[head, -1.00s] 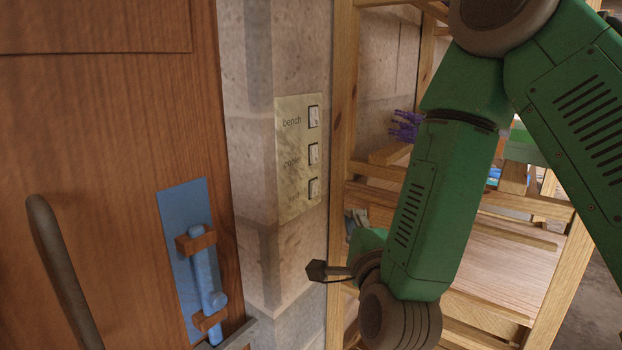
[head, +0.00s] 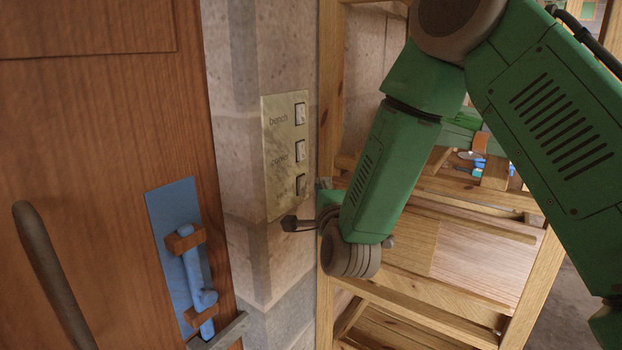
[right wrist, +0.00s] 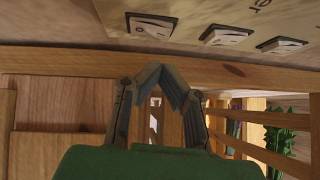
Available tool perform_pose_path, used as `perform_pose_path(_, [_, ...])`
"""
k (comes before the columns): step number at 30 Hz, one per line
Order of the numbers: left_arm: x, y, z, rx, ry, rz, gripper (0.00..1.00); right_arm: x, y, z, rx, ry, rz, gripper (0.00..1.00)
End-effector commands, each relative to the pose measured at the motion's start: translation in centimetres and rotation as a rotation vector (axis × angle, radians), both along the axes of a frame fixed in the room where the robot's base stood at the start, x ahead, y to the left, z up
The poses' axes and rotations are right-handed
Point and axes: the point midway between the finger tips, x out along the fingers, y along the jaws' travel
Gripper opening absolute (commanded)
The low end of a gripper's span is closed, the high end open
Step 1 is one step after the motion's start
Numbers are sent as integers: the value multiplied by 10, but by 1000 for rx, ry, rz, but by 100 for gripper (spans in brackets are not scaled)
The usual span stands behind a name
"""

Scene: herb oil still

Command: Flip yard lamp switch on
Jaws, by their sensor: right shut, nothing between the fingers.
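The switch plate (head: 283,135) is on the stone wall, with three white rocker switches in a column. The yard switch (head: 300,184) is the lowest; its label is too faint to read now. In the right wrist view it is the leftmost rocker (right wrist: 150,27). I cannot tell which way it is tipped. My right gripper (head: 322,184) is just right of the yard switch, mostly hidden by my forearm. In the right wrist view its fingers (right wrist: 175,88) are shut and empty, with a gap to the plate. My left gripper is out of view.
The bench switch (head: 300,114) and cooler switch (head: 300,151) sit above the yard switch. A wooden door with a blue bolt (head: 197,270) stands left. A wooden shelf frame (head: 328,80) rises close to the plate's right side, behind my right arm.

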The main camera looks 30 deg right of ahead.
Motion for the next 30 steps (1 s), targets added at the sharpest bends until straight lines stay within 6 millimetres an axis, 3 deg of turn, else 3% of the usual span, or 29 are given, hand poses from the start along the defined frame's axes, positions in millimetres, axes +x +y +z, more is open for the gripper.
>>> perform_pose_path(7, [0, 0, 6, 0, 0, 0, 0, 20, 9, 3, -1, 0, -1, 0])
perform_pose_path(30, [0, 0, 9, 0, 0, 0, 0, 26, 10, 4, -12, 32, -2, 0])
